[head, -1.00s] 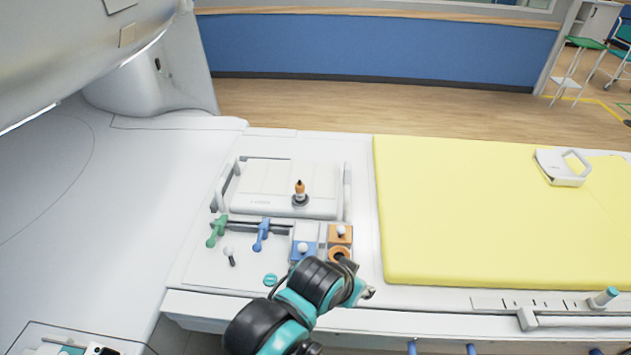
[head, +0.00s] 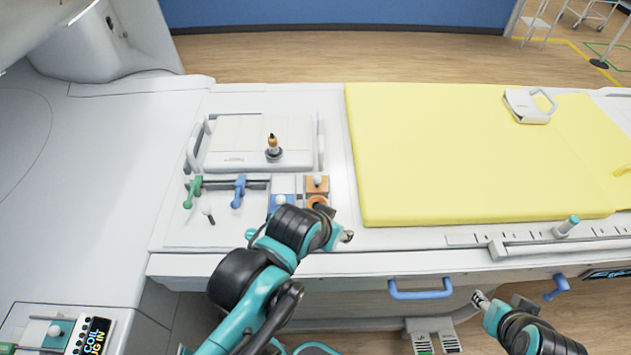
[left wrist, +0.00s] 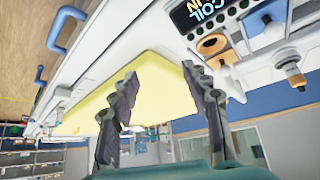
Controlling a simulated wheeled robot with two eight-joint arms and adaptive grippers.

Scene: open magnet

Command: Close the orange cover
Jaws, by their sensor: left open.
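The orange cover (head: 317,184) is a small square lid with a white knob on the white panel of the bed. It stands open behind an orange ring-shaped socket (head: 314,201). In the left wrist view, the orange socket (left wrist: 211,44) shows at upper right, beyond the right fingertip. My left gripper (left wrist: 159,73) is open and empty, its two dark fingers apart. In the head view, my left wrist hides much of it, just in front of the orange socket. My right gripper (head: 480,298) is at lower right, low beside the bed; its jaws are too small to read.
A blue cover (head: 281,200) with a white knob is left of the orange one. Green (head: 192,192) and blue (head: 239,190) levers stand further left. The yellow mattress (head: 440,160) lies right, with a blue handle (head: 420,292) below.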

